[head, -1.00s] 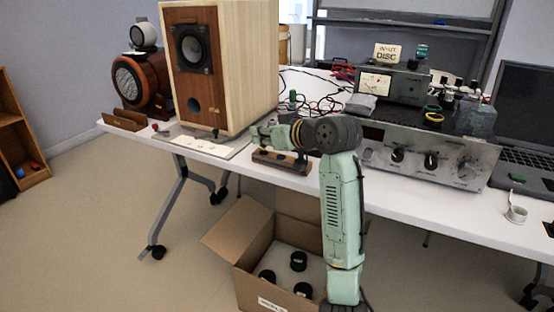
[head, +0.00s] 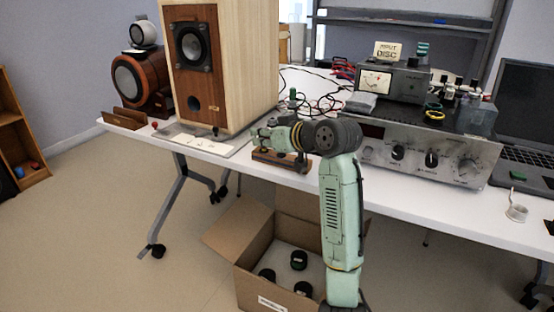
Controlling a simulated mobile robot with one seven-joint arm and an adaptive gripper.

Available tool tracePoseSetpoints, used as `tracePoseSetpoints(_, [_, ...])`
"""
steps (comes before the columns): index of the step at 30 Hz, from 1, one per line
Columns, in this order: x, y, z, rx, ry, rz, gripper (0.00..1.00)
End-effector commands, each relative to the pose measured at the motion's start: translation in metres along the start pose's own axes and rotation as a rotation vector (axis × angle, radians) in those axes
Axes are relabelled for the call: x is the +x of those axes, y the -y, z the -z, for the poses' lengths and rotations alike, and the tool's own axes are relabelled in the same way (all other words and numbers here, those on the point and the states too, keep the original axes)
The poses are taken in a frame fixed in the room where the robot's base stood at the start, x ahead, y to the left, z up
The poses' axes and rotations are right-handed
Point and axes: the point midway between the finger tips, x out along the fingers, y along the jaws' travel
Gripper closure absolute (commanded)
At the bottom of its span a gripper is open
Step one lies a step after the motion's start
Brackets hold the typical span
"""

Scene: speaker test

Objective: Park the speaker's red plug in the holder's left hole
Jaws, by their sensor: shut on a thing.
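The tall pale-wood speaker (head: 240,70) stands on the table, its brown front facing left. A low brown wooden block (head: 268,158), which looks like the holder, lies at the table's front edge, right of the speaker. My gripper (head: 264,138) is at the end of my green arm, over this block and close to it. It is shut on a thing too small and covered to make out. I cannot see the red plug clearly, and the block's holes are hidden behind my gripper and wrist. Whether the held thing touches the block cannot be told.
A silver amplifier (head: 470,150) and a small meter unit (head: 385,82) stand to the right. Loose cables (head: 318,103) lie behind my arm. A white card (head: 196,146) lies before the speaker. An open carton (head: 250,262) stands on the floor below.

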Motion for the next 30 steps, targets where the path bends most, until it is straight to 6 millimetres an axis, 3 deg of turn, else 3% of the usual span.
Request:
tracePoseSetpoints(11, [0.003, 0.0, -0.0079, 0.001, 0.002, 0.0, 1.0])
tracePoseSetpoints(12, [0.0029, 0.0, -0.0075, 0.0, 0.002, 0.0, 0.84])
tracePoseSetpoints(22, [0.0027, 0.0, -0.007, 0.001, 0.001, 0.0, 0.62])
tracePoseSetpoints(30, [0.0026, 0.0, -0.0068, 0.001, 0.001, 0.0, 0.62])
